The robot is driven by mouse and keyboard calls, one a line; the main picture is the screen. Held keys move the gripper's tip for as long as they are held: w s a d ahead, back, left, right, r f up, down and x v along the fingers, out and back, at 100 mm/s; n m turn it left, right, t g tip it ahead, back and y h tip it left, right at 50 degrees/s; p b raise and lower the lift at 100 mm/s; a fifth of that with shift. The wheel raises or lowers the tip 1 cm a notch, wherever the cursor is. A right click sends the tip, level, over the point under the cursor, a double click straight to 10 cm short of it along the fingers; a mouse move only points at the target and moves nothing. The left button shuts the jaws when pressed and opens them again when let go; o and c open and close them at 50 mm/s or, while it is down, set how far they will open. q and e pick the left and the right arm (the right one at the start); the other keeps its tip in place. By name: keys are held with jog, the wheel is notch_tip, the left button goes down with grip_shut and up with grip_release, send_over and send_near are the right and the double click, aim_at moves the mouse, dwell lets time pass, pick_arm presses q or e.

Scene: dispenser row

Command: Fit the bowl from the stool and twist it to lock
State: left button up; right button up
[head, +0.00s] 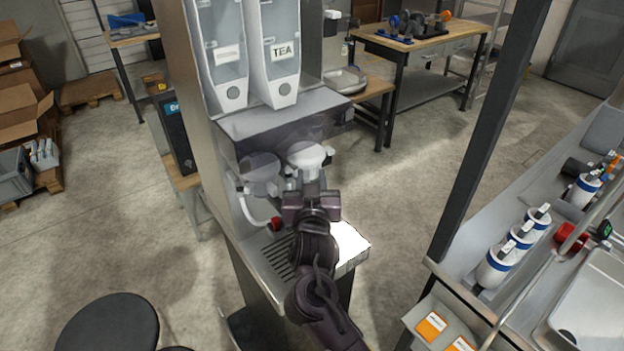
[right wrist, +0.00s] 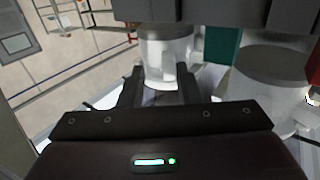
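The bowl (head: 306,156), clear with a white lower part, is up against the underside of the right dispenser, below the hopper marked TEA (head: 284,50). It also shows in the right wrist view (right wrist: 166,58). My right gripper (head: 309,186) reaches it from the front. In the right wrist view its fingers (right wrist: 160,88) are on both sides of the bowl and appear closed on it. Whether the bowl is locked cannot be told. A black round stool (head: 108,325) is at the lower left; its visible top is empty. My left gripper is not in view.
A second bowl (head: 261,172) hangs close on the left under the other hopper (head: 221,55). A drip grille (head: 272,258) lies below. A dark post (head: 492,130) and a counter with several blue-banded bottles (head: 496,266) stand to the right.

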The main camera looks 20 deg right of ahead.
jog(key=shift+a+r, duration=0.1)
jog(key=shift+a, duration=0.4)
